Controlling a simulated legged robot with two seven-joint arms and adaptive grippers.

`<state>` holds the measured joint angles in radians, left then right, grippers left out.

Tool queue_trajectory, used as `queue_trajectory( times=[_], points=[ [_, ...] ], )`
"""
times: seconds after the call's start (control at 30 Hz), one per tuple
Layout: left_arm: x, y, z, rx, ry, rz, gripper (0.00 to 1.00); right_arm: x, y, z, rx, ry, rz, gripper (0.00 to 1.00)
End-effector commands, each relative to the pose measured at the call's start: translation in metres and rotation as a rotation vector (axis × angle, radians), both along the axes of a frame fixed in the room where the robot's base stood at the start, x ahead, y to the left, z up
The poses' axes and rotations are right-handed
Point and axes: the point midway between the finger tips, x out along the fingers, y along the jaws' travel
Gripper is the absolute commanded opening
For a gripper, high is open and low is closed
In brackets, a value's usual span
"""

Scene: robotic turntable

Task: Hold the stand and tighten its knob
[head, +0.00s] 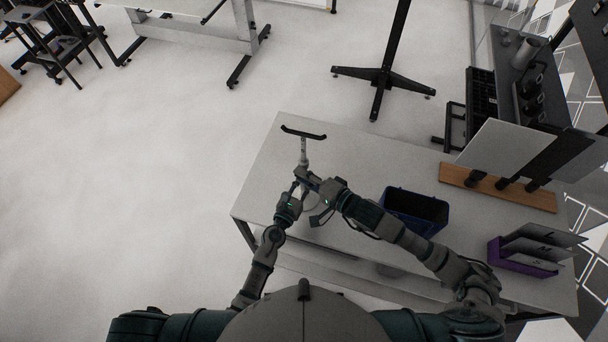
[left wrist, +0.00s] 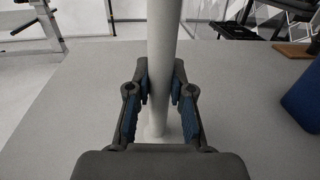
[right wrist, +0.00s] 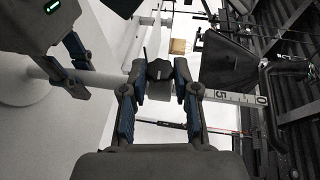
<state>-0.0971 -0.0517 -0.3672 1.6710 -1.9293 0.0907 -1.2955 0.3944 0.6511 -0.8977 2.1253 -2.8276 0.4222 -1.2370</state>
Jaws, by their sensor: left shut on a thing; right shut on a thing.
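The stand has a pale upright post (head: 304,152) with a dark T-shaped crossbar (head: 303,133) on top. It stands upright on the white table. In the left wrist view the post (left wrist: 163,50) runs between the fingers of my left gripper (left wrist: 160,90), which is shut on it low down. In the right wrist view the stand's round white base (right wrist: 18,78) is at the left. The dark knob (right wrist: 160,70) sits between the fingertips of my right gripper (right wrist: 158,80), which is shut on it. In the head view my grippers mostly hide the knob.
A blue bin (head: 415,208) stands right of my right gripper on the table (head: 270,165). A wooden rack with panels (head: 495,187) and a purple holder (head: 520,258) are farther right. The table's left end around the stand is clear.

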Motion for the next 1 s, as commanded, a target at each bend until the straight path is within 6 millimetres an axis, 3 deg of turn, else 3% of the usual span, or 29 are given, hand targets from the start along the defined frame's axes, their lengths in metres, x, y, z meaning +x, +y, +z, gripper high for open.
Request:
queue_trajectory(
  times=[0.73,0.77,0.83,0.87,1.0],
  points=[
    [0.0003,-0.0007,0.0007,-0.002,-0.001,-0.001,0.0,-0.0001,-0.0015,-0.0062,0.081,-0.018,-0.005,0.0],
    [0.0003,-0.0007,0.0007,-0.002,-0.001,-0.001,0.0,-0.0001,-0.0015,-0.0063,0.08,-0.017,-0.005,0.32],
    [0.0003,-0.0006,0.0007,-0.002,-0.001,-0.001,0.0,-0.0001,-0.0016,-0.0062,0.081,-0.018,-0.005,0.49],
    [0.0003,-0.0006,0.0007,-0.002,-0.001,-0.001,0.0,0.0,-0.0017,-0.0059,0.081,-0.018,-0.005,0.54],
    [0.0001,-0.0004,0.0007,-0.001,-0.002,0.0,0.0,-0.0002,-0.0013,-0.0043,0.084,-0.021,-0.004,0.54]
  ],
)
